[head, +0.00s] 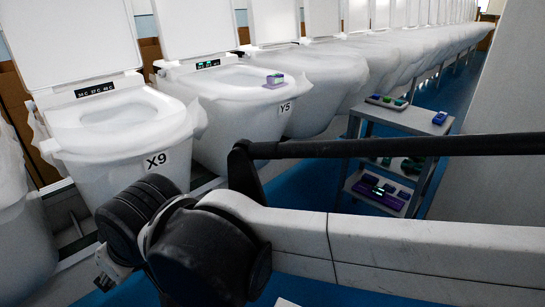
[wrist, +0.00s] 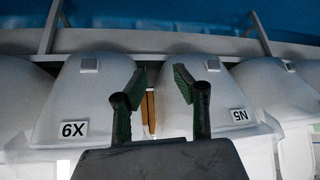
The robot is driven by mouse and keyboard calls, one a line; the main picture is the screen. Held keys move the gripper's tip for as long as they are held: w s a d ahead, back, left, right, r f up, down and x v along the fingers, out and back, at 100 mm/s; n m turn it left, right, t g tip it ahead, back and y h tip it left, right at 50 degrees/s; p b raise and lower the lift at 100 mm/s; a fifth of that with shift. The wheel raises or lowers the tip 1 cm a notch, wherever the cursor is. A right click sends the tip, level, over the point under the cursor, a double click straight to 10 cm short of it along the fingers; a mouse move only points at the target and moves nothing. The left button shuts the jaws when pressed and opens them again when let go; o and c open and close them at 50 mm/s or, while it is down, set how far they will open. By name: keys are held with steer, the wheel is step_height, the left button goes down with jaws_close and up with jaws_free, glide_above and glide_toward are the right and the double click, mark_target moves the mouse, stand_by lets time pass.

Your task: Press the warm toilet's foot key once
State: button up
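In the head view, toilet X9 (head: 118,125) has a display strip (head: 95,90) with small figures that look like temperatures. Toilet Y5 (head: 235,120) beside it has a lit teal display (head: 208,64). I cannot tell for sure which is warm. Each has a small grey square pad, X9's (wrist: 88,65) and the other's (wrist: 213,65), possibly foot keys. My gripper (wrist: 162,80) is open and empty, its fingers before the gap between them. The head view mostly hides it behind my arm.
A grey trolley (head: 405,120) with coloured items on its shelves stands right of the toilets. More toilets run into the distance. A rail frame (wrist: 150,40) runs along the toilets' bases. Blue floor (wrist: 160,12) is open beyond.

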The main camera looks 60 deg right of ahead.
jaws_close()
stand_by(1.1)
